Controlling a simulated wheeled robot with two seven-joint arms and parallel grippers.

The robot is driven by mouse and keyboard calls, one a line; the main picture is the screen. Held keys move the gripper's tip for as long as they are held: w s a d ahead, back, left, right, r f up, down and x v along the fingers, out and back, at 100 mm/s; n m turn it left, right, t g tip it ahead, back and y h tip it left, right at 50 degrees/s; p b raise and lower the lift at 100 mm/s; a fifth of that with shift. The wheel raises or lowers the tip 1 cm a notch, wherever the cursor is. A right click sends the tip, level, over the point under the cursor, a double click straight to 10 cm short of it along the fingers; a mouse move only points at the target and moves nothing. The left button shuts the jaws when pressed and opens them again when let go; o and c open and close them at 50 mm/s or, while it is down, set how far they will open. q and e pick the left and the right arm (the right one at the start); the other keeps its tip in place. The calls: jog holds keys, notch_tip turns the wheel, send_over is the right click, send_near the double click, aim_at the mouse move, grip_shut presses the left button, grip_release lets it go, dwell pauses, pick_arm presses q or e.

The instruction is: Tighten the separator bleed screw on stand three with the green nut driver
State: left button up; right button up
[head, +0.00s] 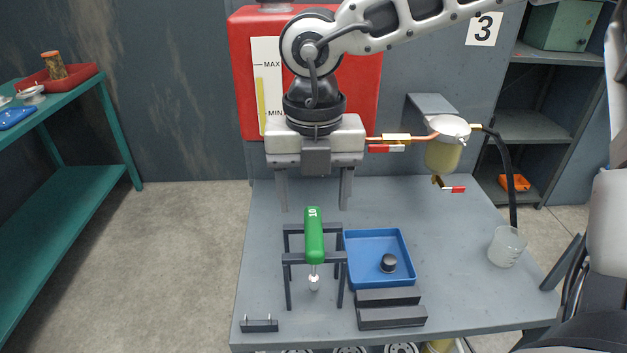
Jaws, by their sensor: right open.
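The green nut driver (314,236), marked 10, rests across a small dark rack (286,262) on the grey bench, its metal shaft pointing toward the front. My right gripper (314,200) is open and empty above and behind the rack, its fingers pointing down, apart from the driver. The separator (443,155), a yellowish bowl under a pale metal head (449,126), is mounted on the panel to the right of the gripper. The bleed screw is too small to tell apart on the head. A sign with a 3 (484,29) hangs above. My left gripper is out of view.
A blue tray (409,254) with a dark round part (388,263) sits right of the rack, behind dark blocks (391,317). A beaker (506,246) stands at the right, below a black hose (507,180). A red tank (362,90) is behind my arm.

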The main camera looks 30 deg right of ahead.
aim_at(314, 227)
jog(key=shift+f, duration=0.65)
notch_tip(314, 227, down, 3)
jog(key=b, duration=0.4)
jog(key=shift+f+b, duration=0.8)
jog(key=shift+b, duration=0.3)
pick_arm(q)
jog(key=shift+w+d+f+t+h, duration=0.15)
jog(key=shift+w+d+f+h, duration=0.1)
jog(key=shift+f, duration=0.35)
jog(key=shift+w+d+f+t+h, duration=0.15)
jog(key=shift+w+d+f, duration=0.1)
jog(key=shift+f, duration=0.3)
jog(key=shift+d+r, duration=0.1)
pick_arm(e)
jog(key=shift+b, duration=0.55)
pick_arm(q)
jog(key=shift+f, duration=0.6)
